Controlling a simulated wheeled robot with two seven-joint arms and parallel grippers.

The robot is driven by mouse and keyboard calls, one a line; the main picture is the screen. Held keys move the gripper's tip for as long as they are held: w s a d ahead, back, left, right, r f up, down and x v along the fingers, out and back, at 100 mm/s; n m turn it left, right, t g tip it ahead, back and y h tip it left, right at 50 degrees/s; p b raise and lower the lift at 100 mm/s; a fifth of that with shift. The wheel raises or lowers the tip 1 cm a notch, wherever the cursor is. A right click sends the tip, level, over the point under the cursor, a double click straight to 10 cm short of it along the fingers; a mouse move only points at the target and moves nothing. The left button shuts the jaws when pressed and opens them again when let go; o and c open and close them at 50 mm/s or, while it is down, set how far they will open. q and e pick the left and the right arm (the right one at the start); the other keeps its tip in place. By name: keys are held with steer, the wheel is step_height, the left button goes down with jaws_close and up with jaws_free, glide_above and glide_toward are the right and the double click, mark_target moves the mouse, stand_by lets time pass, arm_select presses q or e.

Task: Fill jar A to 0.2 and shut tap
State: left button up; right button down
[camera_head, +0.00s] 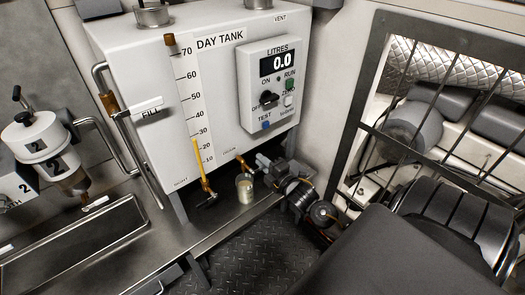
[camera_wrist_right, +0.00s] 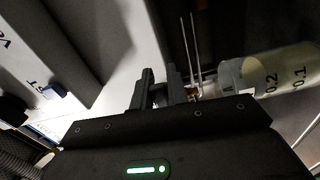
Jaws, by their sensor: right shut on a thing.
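Jar A (camera_head: 245,188) is a small clear jar standing upright on the metal ledge below the day tank, under the right-hand brass tap (camera_head: 242,161). In the right wrist view the jar (camera_wrist_right: 275,75) lies across the picture, with marks 0.2 and 0.1. Pale yellow liquid in it appears to reach about the 0.2 mark or a little past it; the exact level is unclear. My right gripper (camera_head: 263,161) is shut at the tap, beside and above the jar; its fingers (camera_wrist_right: 162,88) hide most of the handle. My left gripper is not in view.
The white day tank (camera_head: 150,75) has a yellow sight column (camera_head: 198,150) and a litres panel (camera_head: 274,65) reading 0.0. Another brass tap (camera_head: 208,190) is left of the jar. A tray (camera_head: 75,240) lies left; a barred frame (camera_head: 360,130) stands right.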

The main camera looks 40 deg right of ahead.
steer(key=c, duration=1.4)
jaws_free()
steer(key=shift+f, duration=0.35)
steer(key=shift+r, duration=0.1)
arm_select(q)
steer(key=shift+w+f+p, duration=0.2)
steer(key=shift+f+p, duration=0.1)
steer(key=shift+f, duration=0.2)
arm_select(e)
steer(key=s, duration=1.1)
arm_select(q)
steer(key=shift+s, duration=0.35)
arm_select(e)
steer(key=shift+a, duration=0.1)
